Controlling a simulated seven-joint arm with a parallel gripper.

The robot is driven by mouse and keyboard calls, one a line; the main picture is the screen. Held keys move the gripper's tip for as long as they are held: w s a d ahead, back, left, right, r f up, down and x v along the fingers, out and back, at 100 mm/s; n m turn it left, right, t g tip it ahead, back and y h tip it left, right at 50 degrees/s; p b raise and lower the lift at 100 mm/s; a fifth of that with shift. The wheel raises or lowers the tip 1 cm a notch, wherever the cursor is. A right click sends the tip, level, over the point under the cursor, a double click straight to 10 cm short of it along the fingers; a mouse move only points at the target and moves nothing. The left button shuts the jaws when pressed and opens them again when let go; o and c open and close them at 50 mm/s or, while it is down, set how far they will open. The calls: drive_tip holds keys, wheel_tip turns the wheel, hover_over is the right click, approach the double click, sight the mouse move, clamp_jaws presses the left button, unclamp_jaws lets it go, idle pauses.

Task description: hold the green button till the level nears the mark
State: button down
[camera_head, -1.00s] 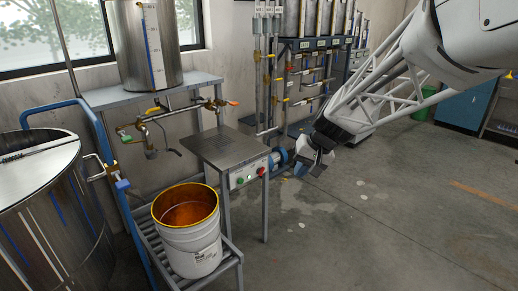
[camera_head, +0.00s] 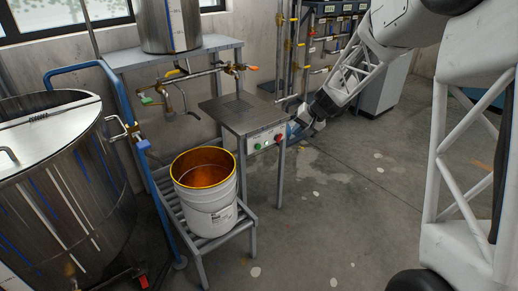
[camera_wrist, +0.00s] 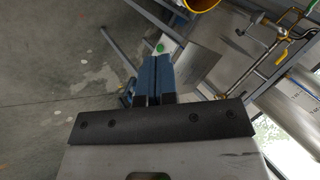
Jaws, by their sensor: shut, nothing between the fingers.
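The green button (camera_head: 257,146) is on the front of a small control box under a metal table, left of a red button (camera_head: 278,137). It also shows in the wrist view (camera_wrist: 160,47), just beyond my fingertips. My gripper (camera_head: 300,126) is right of the box, apart from the green button. Its blue fingers (camera_wrist: 155,62) are shut and empty. A steel tank (camera_head: 168,28) at the upper left has a pale scale with a blue line (camera_head: 178,25); its marks are too small to read. A white bucket (camera_head: 212,205) with a yellow rim shows an amber inside.
The metal table (camera_head: 238,110) stands over the control box. The bucket stands on a slatted grey stand (camera_head: 240,228). A large steel vat (camera_head: 70,190) and a blue rail (camera_head: 120,100) are at left. Open floor (camera_head: 320,220) lies to the right.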

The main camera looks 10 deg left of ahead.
sight(258, 147)
drive_tip(key=w+a+f, duration=0.3)
drive_tip(key=w+f, duration=0.4)
drive_tip(key=f, duration=0.3)
drive_tip(key=w+a+f+m+t+y, duration=0.1)
drive_tip(key=w+a+f, duration=0.2)
drive_tip(key=w+f, duration=0.5)
drive_tip(key=w+a+f+m+y, duration=0.1)
drive_tip(key=w+a+f, duration=0.1)
drive_tip(key=w+f, duration=0.6)
wheel_tip(258, 147, down, 6)
drive_tip(key=shift+w+a+f+t, duration=0.2)
drive_tip(key=shift+a+t, duration=0.1)
drive_tip(key=shift+a, duration=0.1)
drive_tip(key=shift+w+a, duration=0.1)
drive_tip(key=shift+a, duration=0.05)
drive_tip(key=w+a, duration=0.6)
